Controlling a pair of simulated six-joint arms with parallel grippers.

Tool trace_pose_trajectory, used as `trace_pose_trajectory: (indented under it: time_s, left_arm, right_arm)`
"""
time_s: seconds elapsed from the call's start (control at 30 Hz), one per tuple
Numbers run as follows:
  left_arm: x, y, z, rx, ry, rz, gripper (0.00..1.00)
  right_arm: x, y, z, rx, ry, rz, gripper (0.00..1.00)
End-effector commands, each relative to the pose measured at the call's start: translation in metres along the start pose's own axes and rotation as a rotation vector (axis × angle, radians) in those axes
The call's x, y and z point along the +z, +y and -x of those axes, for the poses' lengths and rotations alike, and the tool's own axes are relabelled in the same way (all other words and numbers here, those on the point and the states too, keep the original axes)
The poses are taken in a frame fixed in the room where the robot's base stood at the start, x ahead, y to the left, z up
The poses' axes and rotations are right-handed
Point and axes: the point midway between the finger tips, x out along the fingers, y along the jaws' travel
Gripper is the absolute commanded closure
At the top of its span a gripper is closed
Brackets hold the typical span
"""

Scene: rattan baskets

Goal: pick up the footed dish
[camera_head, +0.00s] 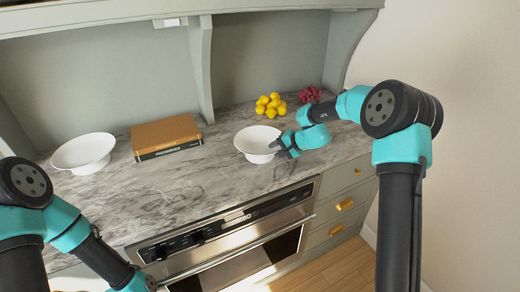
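A white footed dish (254,138) stands upright on the marble counter, right of the middle. A second white footed dish (84,151) stands on the counter at the far left. My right gripper (279,146) is at the right rim of the right dish, its dark fingers overlapping that rim in the picture. The fingers are too small to tell whether they are open, or shut on the rim. My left arm comes in at the lower left; only a dark bit of its gripper (150,283) shows at the bottom edge, well away from both dishes.
A brown book stack (166,136) lies between the dishes. Yellow fruit (270,106) and a dark red bunch (310,95) sit behind the right dish. A shelf divider (203,70) stands at the back. The oven (235,235) is below the front edge. The counter's middle is clear.

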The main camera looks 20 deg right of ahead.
Motion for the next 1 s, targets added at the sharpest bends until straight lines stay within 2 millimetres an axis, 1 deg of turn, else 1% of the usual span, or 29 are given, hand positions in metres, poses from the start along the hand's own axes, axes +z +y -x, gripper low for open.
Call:
trace_pose_trajectory:
  time_s: [0.17,0.5,0.53,1.0]
  left_arm:
    - [0.0000,0.0000,0.0000,0.000,0.000,0.000,0.57]
    - [0.0000,0.0000,0.0000,0.000,0.000,0.000,0.57]
    - [0.0000,0.0000,0.0000,0.000,0.000,0.000,0.57]
    - [0.0000,0.0000,0.0000,0.000,0.000,0.000,0.57]
  right_arm:
    - [0.0000,0.0001,0.0003,0.000,0.000,0.000,0.66]
    - [0.0000,0.0001,0.0003,0.000,0.000,0.000,0.98]
    - [0.0000,0.0001,0.0003,0.000,0.000,0.000,1.00]
    - [-0.0003,-0.0007,0.0008,-0.001,0.001,0.001,1.00]
